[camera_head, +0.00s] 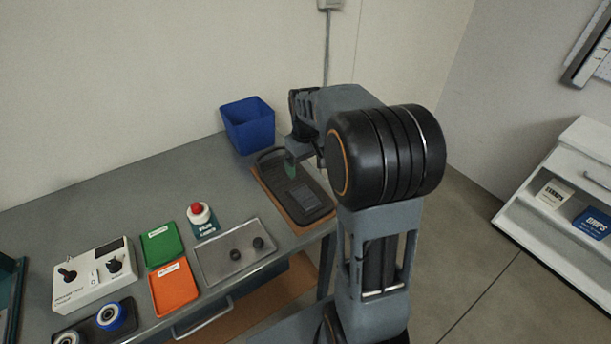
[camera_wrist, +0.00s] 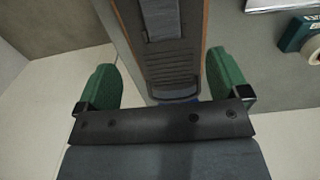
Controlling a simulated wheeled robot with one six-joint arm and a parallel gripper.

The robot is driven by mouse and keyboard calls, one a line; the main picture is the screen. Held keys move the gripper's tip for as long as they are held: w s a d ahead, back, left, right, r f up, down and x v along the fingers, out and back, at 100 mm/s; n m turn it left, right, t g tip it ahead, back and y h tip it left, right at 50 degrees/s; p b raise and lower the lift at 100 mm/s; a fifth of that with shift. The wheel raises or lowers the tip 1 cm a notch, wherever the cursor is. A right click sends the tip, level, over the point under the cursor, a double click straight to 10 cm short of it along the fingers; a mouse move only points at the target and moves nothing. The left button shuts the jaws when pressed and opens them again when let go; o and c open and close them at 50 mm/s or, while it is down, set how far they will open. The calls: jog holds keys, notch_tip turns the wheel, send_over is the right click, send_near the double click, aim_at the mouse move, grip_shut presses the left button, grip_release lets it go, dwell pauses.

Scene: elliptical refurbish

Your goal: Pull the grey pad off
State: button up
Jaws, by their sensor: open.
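The grey pad (camera_head: 304,196) is a small rectangle on a black ribbed pedal (camera_head: 322,212), which lies on a brown board at the right end of the bench. In the wrist view the grey pad (camera_wrist: 163,20) shows at the top, partly cut off, above the pedal's ribbed part (camera_wrist: 172,62). My gripper (camera_head: 291,168) is over the far part of the pedal. In the wrist view its green fingers (camera_wrist: 162,72) stand wide apart on either side of the pedal, with nothing between them held. The arm hides part of the pedal's far side.
A blue bin (camera_head: 248,125) stands behind the pedal. To the left are a metal tray (camera_head: 215,265) with two dark knobs, a red-topped button (camera_head: 198,212), green (camera_head: 160,245) and orange (camera_head: 174,288) trays, and a white control box (camera_head: 85,285). White shelving (camera_head: 540,225) is at right.

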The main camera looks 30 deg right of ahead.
aim_at(306, 196)
notch_tip(306, 196, down, 13)
jog(key=shift+r+p, duration=0.1)
jog(key=shift+p, duration=0.4)
jog(key=shift+c, duration=0.4)
jog(key=c, duration=1.2)
